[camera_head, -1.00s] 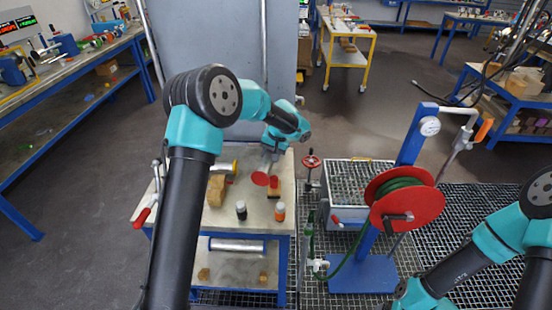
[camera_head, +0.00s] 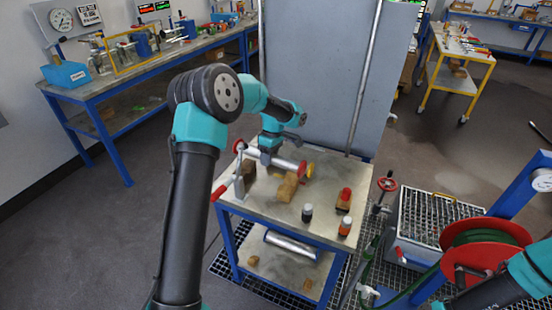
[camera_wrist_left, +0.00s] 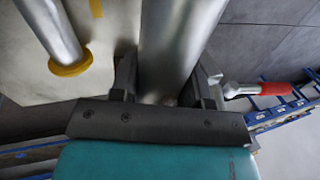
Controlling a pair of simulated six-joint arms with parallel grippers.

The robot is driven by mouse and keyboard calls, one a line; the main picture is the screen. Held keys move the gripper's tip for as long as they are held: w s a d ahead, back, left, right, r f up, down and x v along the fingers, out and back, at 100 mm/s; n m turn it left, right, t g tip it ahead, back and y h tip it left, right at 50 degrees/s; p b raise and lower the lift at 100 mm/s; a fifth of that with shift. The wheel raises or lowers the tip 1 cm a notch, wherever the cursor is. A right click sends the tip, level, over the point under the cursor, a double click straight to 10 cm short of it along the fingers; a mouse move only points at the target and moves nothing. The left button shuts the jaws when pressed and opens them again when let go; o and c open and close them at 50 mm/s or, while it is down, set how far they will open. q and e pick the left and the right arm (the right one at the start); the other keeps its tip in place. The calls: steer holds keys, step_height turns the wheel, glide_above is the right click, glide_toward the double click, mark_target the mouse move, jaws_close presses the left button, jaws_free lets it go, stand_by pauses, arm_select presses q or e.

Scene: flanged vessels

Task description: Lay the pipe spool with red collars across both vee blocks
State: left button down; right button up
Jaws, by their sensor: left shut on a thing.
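The pipe spool with red collars is a grey pipe (camera_head: 286,161) with a red collar at each end, over the back of the bench top. My left gripper (camera_head: 266,157) is shut around its middle; in the left wrist view the pipe (camera_wrist_left: 170,45) runs between the fingers. Two wooden blocks, apparently the vee blocks, stand on the bench: one at left (camera_head: 249,172), one nearer the middle (camera_head: 288,187). The spool shows behind and above them; I cannot tell whether it touches either. My right gripper is out of view.
A second pipe with a yellow collar (camera_wrist_left: 72,60) lies beside the held spool. A red-handled lever (camera_head: 224,187) stands at the bench's left edge.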

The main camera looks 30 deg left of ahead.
arm_select(q)
steer(key=shift+s+a+r+n, duration=0.1)
steer(key=shift+s+a+n, duration=0.25)
steer(key=shift+a+n, duration=0.2)
steer(key=shift+f, duration=3.6)
steer(key=shift+f, duration=0.45)
steer(key=c, duration=0.5)
jaws_free()
steer(key=shift+d, duration=0.1)
steer(key=v, duration=1.7)
steer(key=shift+r, duration=0.2)
